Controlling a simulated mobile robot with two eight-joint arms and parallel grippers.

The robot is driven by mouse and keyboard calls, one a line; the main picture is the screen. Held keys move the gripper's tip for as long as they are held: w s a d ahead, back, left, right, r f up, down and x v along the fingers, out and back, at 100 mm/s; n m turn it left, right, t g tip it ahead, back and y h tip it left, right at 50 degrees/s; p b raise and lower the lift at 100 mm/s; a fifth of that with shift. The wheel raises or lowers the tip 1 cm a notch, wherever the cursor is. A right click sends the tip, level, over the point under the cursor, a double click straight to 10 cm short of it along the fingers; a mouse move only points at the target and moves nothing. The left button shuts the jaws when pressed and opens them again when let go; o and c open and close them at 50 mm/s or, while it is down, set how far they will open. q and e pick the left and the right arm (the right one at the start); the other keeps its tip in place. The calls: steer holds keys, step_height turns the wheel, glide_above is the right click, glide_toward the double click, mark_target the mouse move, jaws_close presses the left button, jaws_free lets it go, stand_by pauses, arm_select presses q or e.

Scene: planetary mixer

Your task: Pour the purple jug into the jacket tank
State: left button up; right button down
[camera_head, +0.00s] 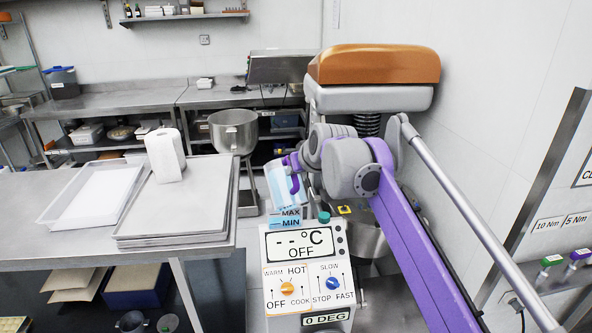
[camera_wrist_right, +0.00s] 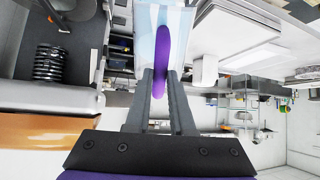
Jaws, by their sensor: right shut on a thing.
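The purple jug (camera_head: 277,187) has a clear pale-blue body and a purple handle (camera_wrist_right: 162,45). In the head view it hangs left of the mixer, just above the MAX/MIN level gauge, and looks a little tilted. My right gripper (camera_wrist_right: 162,88) is shut on the handle, which sits between its two dark fingers. No stream of liquid shows. The jacket tank shows as the pale-blue gauge marked MAX and MIN (camera_head: 290,214) on top of the control box; I cannot make out its opening. My left gripper is not in view.
The control box (camera_head: 302,245) has a display reading OFF and two knobs. A mixer with a brown top (camera_head: 375,65) and a steel bowl (camera_head: 362,241) stands behind my right arm. A table with trays (camera_head: 130,241) stands left.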

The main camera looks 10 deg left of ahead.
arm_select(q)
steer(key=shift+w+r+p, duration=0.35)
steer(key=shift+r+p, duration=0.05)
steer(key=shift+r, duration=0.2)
arm_select(e)
steer(key=shift+w+r, duration=0.2)
steer(key=shift+r, duration=0.05)
stand_by(1.3)
steer(key=shift+a, duration=0.1)
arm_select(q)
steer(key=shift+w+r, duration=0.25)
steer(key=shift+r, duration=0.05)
arm_select(e)
steer(key=shift+w+r+g, duration=0.15)
steer(key=shift+g, duration=0.15)
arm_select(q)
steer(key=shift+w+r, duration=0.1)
arm_select(e)
steer(key=shift+w, duration=0.1)
steer(key=shift+w+a+r+g+h, duration=0.15)
steer(key=shift+w+a+g+h, duration=0.3)
steer(key=shift+g, duration=0.25)
stand_by(2.5)
